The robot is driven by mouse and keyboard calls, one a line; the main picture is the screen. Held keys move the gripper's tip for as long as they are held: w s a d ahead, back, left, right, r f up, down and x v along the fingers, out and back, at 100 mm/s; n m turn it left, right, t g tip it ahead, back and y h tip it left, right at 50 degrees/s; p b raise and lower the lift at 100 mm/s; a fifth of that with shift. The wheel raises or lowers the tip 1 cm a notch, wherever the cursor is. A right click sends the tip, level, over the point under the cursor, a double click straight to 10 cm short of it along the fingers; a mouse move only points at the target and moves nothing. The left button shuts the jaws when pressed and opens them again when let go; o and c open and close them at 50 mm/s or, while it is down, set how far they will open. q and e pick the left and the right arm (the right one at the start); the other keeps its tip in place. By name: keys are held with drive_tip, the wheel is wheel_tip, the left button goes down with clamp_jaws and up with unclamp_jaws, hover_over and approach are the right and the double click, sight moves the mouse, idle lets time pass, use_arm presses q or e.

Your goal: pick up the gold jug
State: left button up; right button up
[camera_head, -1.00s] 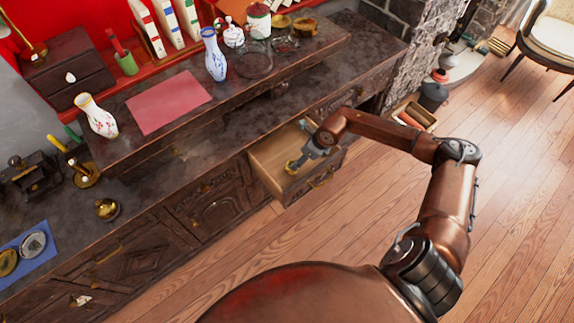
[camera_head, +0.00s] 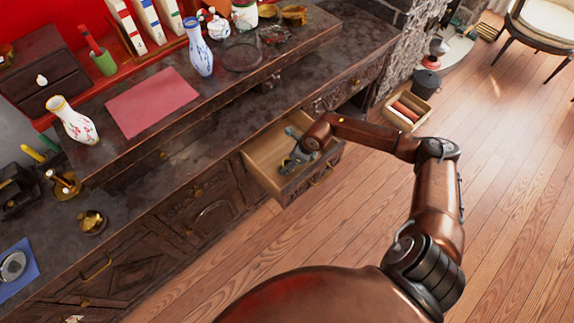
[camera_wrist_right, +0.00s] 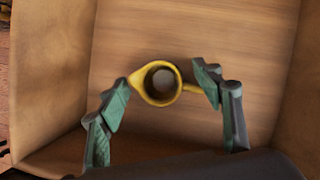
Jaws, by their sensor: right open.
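The gold jug (camera_wrist_right: 144,88) stands in the open wooden drawer, seen from above in the right wrist view with its round mouth showing, its spout to the left and its handle to the right. My right gripper (camera_wrist_right: 161,76) is open, with one green-padded finger on each side of the jug. The right finger is close to the handle; I cannot tell whether it touches. In the head view my right gripper (camera_head: 292,160) is inside the drawer (camera_head: 262,171), and it hides the jug there. My left gripper is not in view.
The drawer's walls rise around the right gripper. A small gold pot (camera_head: 92,222) stands on the dark counter to the left. A white-and-blue vase (camera_head: 200,50), a floral vase (camera_head: 72,121) and a red mat (camera_head: 150,102) are on the raised shelf. The floor at right is largely open.

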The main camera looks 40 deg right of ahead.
drive_tip(key=shift+w+f, duration=0.15)
drive_tip(key=shift+f, duration=0.1)
drive_tip(key=c, duration=1.3)
